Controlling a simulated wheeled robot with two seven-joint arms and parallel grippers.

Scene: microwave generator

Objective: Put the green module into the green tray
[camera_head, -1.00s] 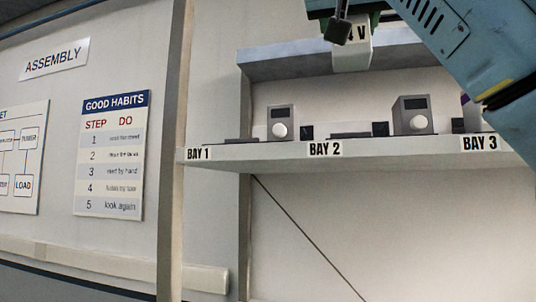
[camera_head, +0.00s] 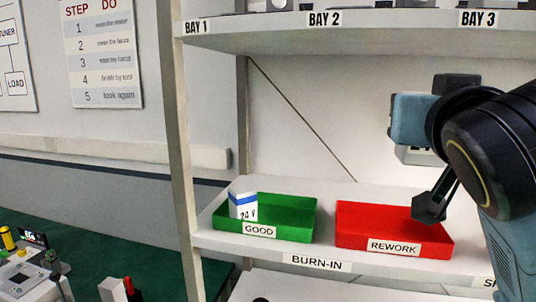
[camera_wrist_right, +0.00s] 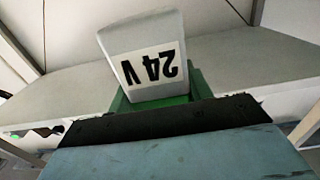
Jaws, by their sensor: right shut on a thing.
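The green module (camera_wrist_right: 148,62) is in my right gripper (camera_wrist_right: 155,98); in the right wrist view it shows a white body with an upside-down "24 V" label and green at its near end. In the head view, my right gripper (camera_head: 428,172) is high at the right, above the red tray, and only a pale part of the module (camera_head: 420,156) shows behind my arm. The green tray (camera_head: 290,216), marked GOOD, stands on the lower shelf, left of the gripper. My left gripper is out of view.
A white and blue module (camera_head: 243,203) stands in the green tray's left part. The red REWORK tray (camera_head: 380,222) is close to its right and looks empty. The upper shelf (camera_head: 370,40) overhangs. A green bench (camera_head: 110,258) with equipment is at lower left.

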